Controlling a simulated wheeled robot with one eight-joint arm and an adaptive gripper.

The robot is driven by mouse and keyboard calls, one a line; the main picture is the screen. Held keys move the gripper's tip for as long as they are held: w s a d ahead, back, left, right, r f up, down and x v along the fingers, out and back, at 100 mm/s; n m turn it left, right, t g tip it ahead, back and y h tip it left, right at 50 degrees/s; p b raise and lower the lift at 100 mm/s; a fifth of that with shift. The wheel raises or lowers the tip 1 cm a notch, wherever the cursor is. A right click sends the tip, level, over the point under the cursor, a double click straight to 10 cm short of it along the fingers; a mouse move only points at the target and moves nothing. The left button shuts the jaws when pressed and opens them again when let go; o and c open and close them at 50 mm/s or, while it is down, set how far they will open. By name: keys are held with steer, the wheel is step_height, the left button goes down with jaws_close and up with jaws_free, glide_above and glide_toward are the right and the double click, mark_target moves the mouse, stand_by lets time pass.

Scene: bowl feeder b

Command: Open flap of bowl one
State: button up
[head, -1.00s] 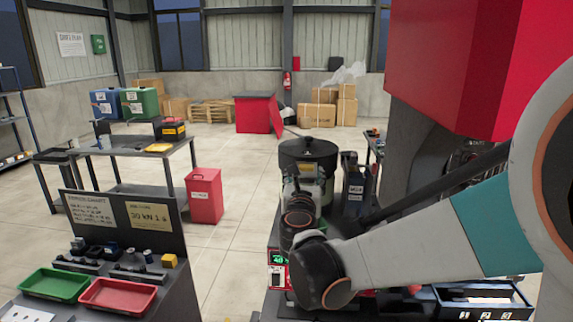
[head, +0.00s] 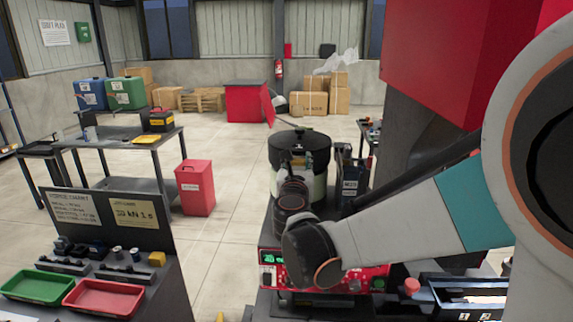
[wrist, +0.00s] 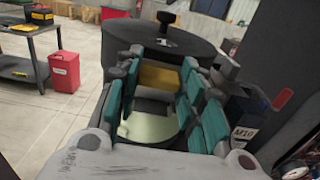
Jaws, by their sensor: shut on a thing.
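The bowl feeder (head: 318,185) stands ahead of me: a dark round upper part with a pale band below. In the wrist view its dark top (wrist: 150,45) carries a black knob (wrist: 166,18). My gripper (wrist: 160,88) is at the near side of the bowl, its teal-padded fingers on both sides of a dark piece with a yellow plate (wrist: 160,77), which looks like the flap. The gripper is shut on it. A pale round surface (wrist: 138,127) shows below, between the fingers. The exact grip contact is partly hidden, and I cannot tell how far the flap is open.
A dark bin labelled M10 (wrist: 243,122) stands close on the right of the bowl. A red control panel (head: 350,280) is below my arm. A large red machine (head: 445,65) is at the right. Red and green trays (head: 110,296) lie on the left bench. Floor is clear between.

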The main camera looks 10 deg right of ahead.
mark_target(297, 164)
steer(key=shift+f+b, duration=0.15)
steer(key=shift+b, duration=0.2)
steer(key=shift+s+a+f+t+b, duration=0.15)
steer(key=shift+s+f+t+b, duration=0.15)
steer(key=shift+t+b, duration=0.65)
steer(key=t+b, duration=0.1)
steer(key=b, duration=0.2)
steer(key=s+f+t+h+b, duration=0.1)
steer(key=t+b, duration=0.1)
steer(key=b, duration=0.1)
steer(key=t+h+b, duration=0.1)
steer(key=b, duration=0.2)
steer(key=shift+s+a+f+t, duration=0.25)
steer(key=shift+s+f+t, duration=0.05)
steer(key=shift+s+t, duration=0.05)
steer(key=shift+s+f+t+h+b, duration=0.1)
steer(key=shift+s+t+h+b, duration=0.15)
steer(key=shift+t+b, duration=0.65)
steer(key=shift+a, duration=0.1)
steer(key=o, duration=1.1)
